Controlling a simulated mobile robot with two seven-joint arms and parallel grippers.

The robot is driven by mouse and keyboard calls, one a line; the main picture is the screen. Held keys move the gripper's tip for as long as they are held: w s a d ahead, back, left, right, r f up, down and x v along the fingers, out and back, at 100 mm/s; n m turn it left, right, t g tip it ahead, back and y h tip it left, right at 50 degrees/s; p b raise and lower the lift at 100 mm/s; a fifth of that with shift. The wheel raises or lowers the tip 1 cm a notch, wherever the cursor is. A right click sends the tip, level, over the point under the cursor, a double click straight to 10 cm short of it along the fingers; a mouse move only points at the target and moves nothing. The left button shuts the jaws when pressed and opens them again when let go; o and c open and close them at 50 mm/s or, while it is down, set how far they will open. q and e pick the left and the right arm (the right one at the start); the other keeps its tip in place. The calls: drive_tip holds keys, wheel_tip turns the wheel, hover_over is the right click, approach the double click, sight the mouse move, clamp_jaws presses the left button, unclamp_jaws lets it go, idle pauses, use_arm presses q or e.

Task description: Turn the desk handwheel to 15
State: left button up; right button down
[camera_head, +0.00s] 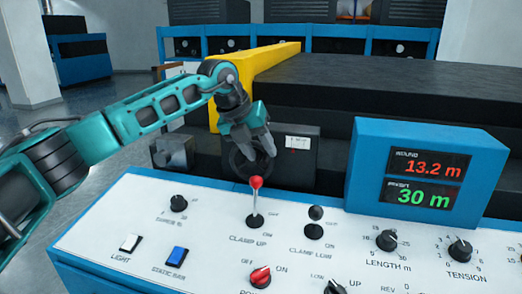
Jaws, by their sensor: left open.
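The dark round handwheel (239,166) sits on the front of a dark box (308,165) behind the control panel. A small white scale plate (298,143) with a red mark is on that box; its figures are too small to read. My left gripper (257,150) points down in front of the handwheel, with its fingers apart. The gripper hides part of the wheel; I cannot tell whether the fingers touch its rim. My right gripper is out of view.
The red-knobbed clamp lever (256,190) stands upright just below the gripper. A blue display (427,178) at the right reads 13.2 m and 30 m. The white panel (140,210) carries several knobs and switches. A yellow frame (260,60) rises behind.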

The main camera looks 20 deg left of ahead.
use_arm(q)
drive_tip(key=shift+w+d+f, duration=0.2)
drive_tip(key=shift+w+f, duration=0.05)
drive_tip(key=shift+f, duration=0.3)
clamp_jaws()
